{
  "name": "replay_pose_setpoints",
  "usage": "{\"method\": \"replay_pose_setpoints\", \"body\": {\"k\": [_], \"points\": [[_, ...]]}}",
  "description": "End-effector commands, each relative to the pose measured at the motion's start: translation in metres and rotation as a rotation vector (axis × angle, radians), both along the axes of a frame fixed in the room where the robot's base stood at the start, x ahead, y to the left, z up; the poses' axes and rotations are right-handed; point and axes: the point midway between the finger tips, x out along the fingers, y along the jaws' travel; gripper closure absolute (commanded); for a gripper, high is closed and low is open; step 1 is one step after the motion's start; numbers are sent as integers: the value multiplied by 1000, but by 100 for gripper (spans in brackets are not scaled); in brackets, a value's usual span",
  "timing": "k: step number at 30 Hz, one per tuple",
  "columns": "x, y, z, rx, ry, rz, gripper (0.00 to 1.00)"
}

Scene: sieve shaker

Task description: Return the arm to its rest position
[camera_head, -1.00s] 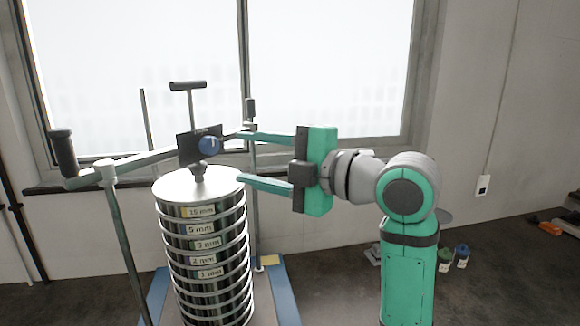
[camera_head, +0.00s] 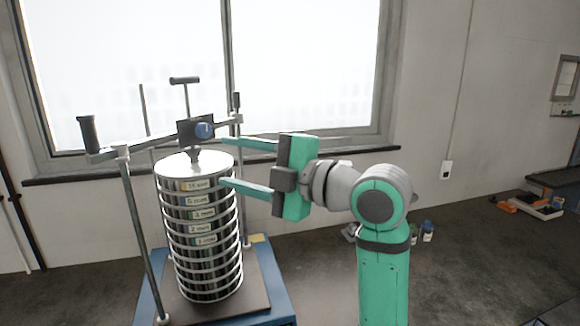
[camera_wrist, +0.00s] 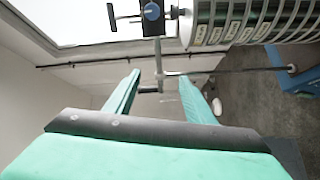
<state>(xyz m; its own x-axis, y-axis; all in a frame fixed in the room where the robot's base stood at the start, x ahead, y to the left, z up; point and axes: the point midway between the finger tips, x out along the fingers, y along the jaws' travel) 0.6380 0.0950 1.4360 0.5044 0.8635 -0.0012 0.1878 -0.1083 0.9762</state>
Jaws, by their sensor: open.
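My gripper (camera_head: 246,166) is open and empty, with its two green fingers apart and pointing left toward the sieve shaker. In the head view the fingertips overlap the right edge of the sieve stack (camera_head: 205,258), near its top lid; I cannot tell whether they touch it. The stack is a column of labelled metal sieves standing upright under a clamp bar with a blue knob (camera_head: 204,131). In the wrist view my gripper's fingers (camera_wrist: 160,88) spread with nothing between them but background. The sieve stack (camera_wrist: 250,22) shows there at the upper right.
The shaker's blue base (camera_head: 281,290) carries upright rods, with a black handle (camera_head: 88,134) at left. A window sill (camera_head: 80,175) runs behind it. Small bottles (camera_head: 428,232) stand on the floor at right, and a tray (camera_head: 535,206) of items lies farther right. Floor between is clear.

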Motion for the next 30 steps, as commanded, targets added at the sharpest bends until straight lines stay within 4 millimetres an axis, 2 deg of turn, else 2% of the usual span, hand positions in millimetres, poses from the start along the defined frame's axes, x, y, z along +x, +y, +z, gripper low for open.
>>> {"method": "replay_pose_setpoints", "body": {"k": [8, 14, 21, 30], "points": [[20, -3, -35, 121, 88, -41, 50], [40, -12, -78, 256, 185, -102, 50], [62, -26, -159, 474, 345, -214, 50], [62, -43, -269, 713, 519, -365, 50]]}}
